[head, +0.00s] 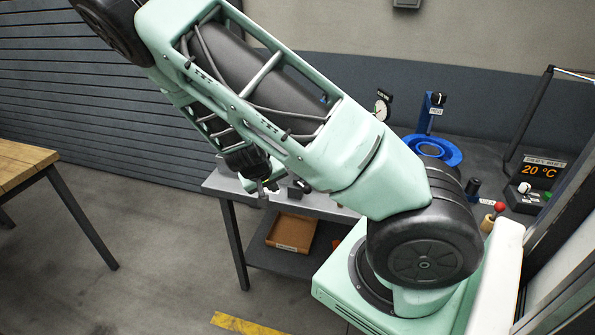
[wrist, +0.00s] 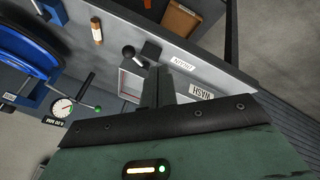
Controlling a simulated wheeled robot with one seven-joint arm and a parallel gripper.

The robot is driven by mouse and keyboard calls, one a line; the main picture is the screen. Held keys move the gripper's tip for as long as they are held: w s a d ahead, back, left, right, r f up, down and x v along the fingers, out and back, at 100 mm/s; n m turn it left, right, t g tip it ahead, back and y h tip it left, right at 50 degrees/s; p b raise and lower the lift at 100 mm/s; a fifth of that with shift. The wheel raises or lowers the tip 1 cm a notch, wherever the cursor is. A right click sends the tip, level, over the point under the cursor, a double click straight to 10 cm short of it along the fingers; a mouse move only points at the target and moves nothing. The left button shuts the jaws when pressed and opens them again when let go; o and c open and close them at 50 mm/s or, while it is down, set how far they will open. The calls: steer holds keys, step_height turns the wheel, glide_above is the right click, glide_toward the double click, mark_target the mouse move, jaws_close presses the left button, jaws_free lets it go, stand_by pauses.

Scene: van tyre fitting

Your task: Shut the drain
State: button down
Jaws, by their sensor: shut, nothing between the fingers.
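The drain is not certain to me. In the wrist view a black ball-knobbed lever (wrist: 129,52) stands beside a black block (wrist: 151,50) on the bench, near a small label (wrist: 183,63) that I cannot read surely. A green-tipped lever (wrist: 97,108) lies beside a round gauge (wrist: 62,108). My gripper (wrist: 158,86) is shut and empty, its fingers over the bench by a pale square recess (wrist: 131,86) and the WASH label (wrist: 202,95). The black-knobbed lever is a little beyond and left of the fingertips, apparently apart. In the head view my gripper (head: 264,188) is partly behind my arm.
A blue ring (head: 452,151) lies on the bench (head: 222,186), which also shows a gauge (head: 382,108). A display (head: 541,170) reads 20 °C at right. A brown box (head: 291,233) sits on the lower shelf. A wooden table (head: 20,165) stands left; the floor between is clear.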

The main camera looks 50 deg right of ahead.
mark_target(307, 189)
steer(key=shift+h, duration=0.3)
steer(key=shift+s+d+f+p, duration=0.1)
steer(key=shift+d+f+p, duration=0.55)
steer(key=shift+d+f, duration=0.9)
steer(key=shift+d+f+p, duration=0.65)
steer(key=shift+d+f, duration=0.5)
steer(key=shift+d, duration=0.8)
steer(key=shift+s+d+f+p, duration=0.1)
steer(key=shift+d+f+p, duration=0.55)
steer(key=shift+d+f, duration=0.9)
steer(key=shift+d+r, duration=0.2)
steer(key=shift+s+d+f+n+t+b, duration=0.15)
steer(key=shift+s+d+n+t+b, duration=0.5)
steer(key=shift+n+b, duration=0.4)
steer(key=shift+s+d+n+t+y+b, duration=0.25)
steer(key=shift+d+n+t+y+b, duration=0.35)
steer(key=shift+n+b, duration=0.35)
steer(key=shift+s+d+b, duration=0.25)
steer(key=shift+d+b, duration=0.4)
steer(key=shift+d, duration=0.15)
steer(key=shift+d+r, duration=0.15)
steer(key=shift+r, duration=0.05)
